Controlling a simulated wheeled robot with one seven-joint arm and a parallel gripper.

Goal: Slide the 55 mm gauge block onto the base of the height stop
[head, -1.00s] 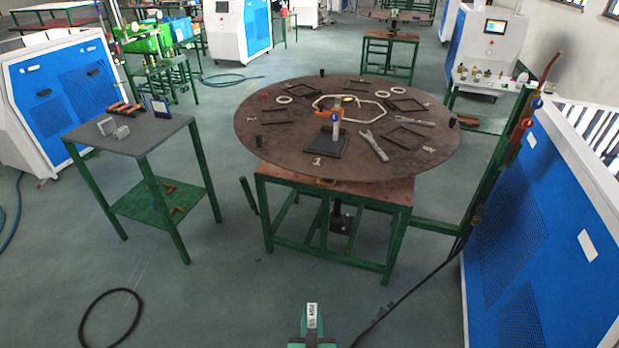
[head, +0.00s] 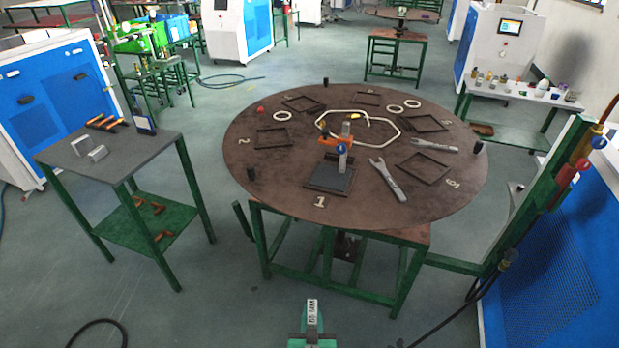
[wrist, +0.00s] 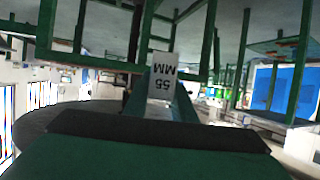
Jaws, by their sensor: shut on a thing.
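My gripper (head: 312,335) is at the bottom of the head view, shut on the white 55 mm gauge block (head: 312,311), which points away from me. In the wrist view the block (wrist: 162,75) shows its "55 MM" label upside down between the fingers. The height stop stands on the round table: a dark square base (head: 329,178), a pale upright post (head: 342,157) and an orange arm (head: 336,142) with a blue knob. The bare base top faces me near the table's front edge. The block is well apart from it, in front of the table.
The brown round table (head: 258,128) also holds dark square frames, a wrench (head: 388,180), white rings and a pale bent loop. A grey side table (head: 120,156) with metal blocks stands left. A green post and blue cabinet (head: 560,270) stand right. Floor before the table is clear.

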